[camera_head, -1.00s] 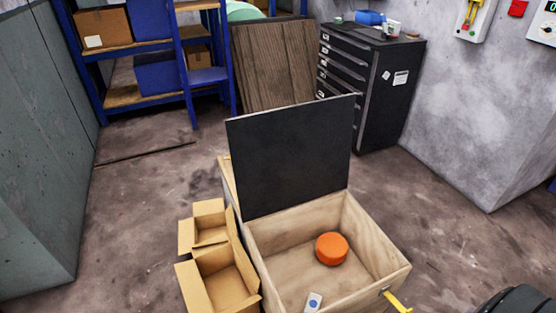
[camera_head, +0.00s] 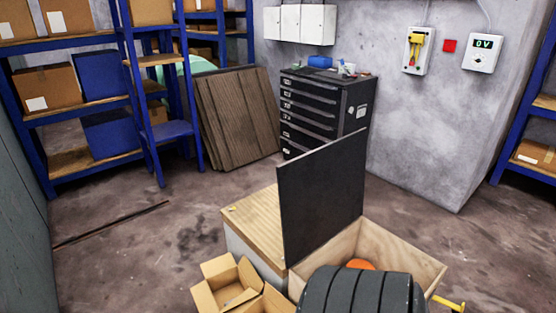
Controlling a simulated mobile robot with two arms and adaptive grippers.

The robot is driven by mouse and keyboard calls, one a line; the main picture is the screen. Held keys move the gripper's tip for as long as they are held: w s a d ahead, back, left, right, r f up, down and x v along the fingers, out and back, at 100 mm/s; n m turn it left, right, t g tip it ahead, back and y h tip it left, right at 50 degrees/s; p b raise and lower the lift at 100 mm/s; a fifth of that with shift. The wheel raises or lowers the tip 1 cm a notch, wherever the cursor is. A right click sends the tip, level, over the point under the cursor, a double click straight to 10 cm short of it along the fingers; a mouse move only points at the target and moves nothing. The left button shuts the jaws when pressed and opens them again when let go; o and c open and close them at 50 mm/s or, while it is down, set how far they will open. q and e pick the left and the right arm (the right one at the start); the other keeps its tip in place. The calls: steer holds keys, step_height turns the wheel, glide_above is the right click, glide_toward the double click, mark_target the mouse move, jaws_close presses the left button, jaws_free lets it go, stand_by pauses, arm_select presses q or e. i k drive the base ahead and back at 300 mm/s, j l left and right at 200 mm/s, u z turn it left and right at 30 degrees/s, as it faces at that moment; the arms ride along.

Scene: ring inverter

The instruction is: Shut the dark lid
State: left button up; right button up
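An orange round object (camera_head: 361,264) is inside the box, mostly hidden. A large dark ribbed cylindrical part, likely of my own arm, covers the front of the box. A yellow handle (camera_head: 449,303) sticks out at the box's front right. Neither gripper can be made out in the view.
Open cardboard boxes (camera_head: 232,283) stand left of the wooden box. Behind are a black drawer cabinet (camera_head: 313,108), leaning wooden boards (camera_head: 236,115) and blue shelves (camera_head: 72,117). A switch box (camera_head: 417,52) and a meter (camera_head: 482,52) hang on the wall. Floor is free right of the box.

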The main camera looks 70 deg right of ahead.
mark_target(321, 190)
steer(key=i+j+z, duration=0.15)
steer(key=i, duration=0.3)
steer(key=i+j+z, duration=0.15)
steer(key=i, duration=0.3)
steer(key=i+z, duration=0.2)
steer(key=z, duration=0.25)
steer(key=i+z, duration=0.25)
steer(key=z, duration=0.15)
steer(key=i+z, duration=0.25)
steer(key=z, duration=0.2)
steer(key=i+j+z, duration=0.15)
steer(key=z, duration=0.25)
steer(key=i+j+z, duration=0.2)
steer(key=z, duration=0.25)
steer(key=j, duration=0.05)
